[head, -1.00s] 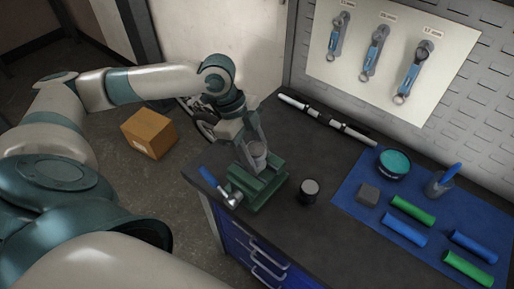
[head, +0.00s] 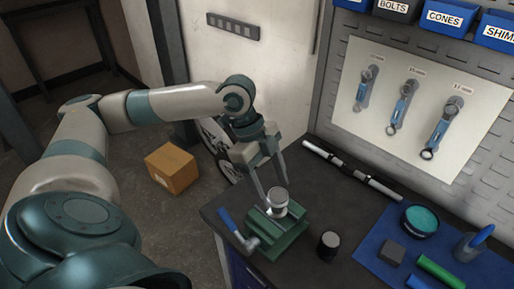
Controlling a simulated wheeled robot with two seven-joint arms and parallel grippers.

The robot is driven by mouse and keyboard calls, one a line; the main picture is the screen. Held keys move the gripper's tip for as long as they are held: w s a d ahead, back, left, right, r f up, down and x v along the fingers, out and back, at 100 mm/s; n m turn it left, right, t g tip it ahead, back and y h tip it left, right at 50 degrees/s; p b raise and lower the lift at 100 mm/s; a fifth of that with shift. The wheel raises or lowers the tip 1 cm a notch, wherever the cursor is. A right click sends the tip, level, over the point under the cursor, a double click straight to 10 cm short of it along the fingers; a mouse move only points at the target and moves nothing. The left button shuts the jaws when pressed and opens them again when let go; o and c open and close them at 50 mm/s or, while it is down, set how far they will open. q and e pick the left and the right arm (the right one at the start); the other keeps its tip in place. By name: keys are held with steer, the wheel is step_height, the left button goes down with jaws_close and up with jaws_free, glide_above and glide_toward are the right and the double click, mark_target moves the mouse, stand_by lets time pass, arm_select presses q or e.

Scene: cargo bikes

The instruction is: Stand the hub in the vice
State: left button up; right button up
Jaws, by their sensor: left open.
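The hub (head: 277,196) is a short silver-grey cylinder with a wider rim. It stands upright at the top of the green vice (head: 289,240), between or on its jaws; the exact seating is too small to tell. My left gripper (head: 274,189) is open above the vice, pointing down. Its fingertips are on either side of the hub's upper part, with visible gaps. My right gripper is not in view.
A dark cylinder with a pale top (head: 328,245) stands right of the vice. A blue mat (head: 376,247) holds a teal-topped tin (head: 420,219), a grey block and tubes. A rod (head: 350,169) lies at the back. Wrenches hang on a wall board (head: 425,75).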

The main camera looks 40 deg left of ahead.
arm_select(q)
steer(key=b+v, duration=0.1)
steer(key=v, duration=1.1)
steer(key=shift+d, duration=0.1)
